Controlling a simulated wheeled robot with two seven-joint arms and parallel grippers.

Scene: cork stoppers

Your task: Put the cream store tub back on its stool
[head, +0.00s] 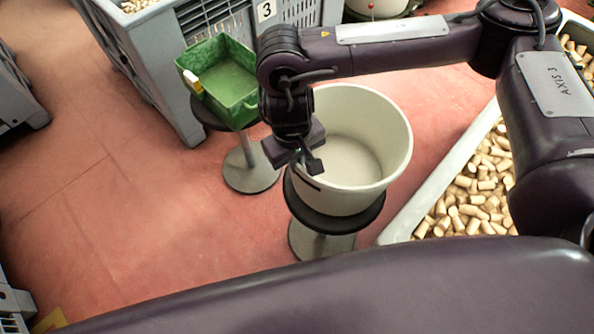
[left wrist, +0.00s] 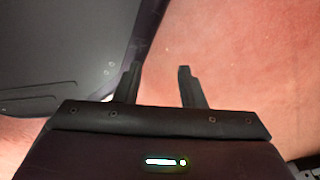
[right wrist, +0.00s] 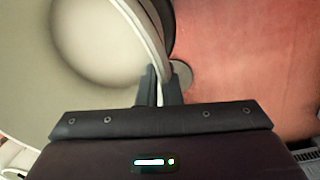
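The cream store tub (head: 360,150) stands upright and empty over the black seat of its stool (head: 368,219); it looks rested on the seat. My right gripper (head: 311,166) is at the tub's left rim. In the right wrist view, my right gripper (right wrist: 160,88) has its fingers close together with the wall of the tub (right wrist: 90,45) between them. The stool's dark seat edge and grey foot (right wrist: 181,74) show beyond the rim. My left gripper (left wrist: 158,85) is open and empty above the red floor, outside the head view.
A green crate (head: 222,80) sits on another stool (head: 250,170) to the left. A grey bin (head: 150,60) marked 3 stands behind it. A long pale trough (head: 440,185) of corks lies close on the right.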

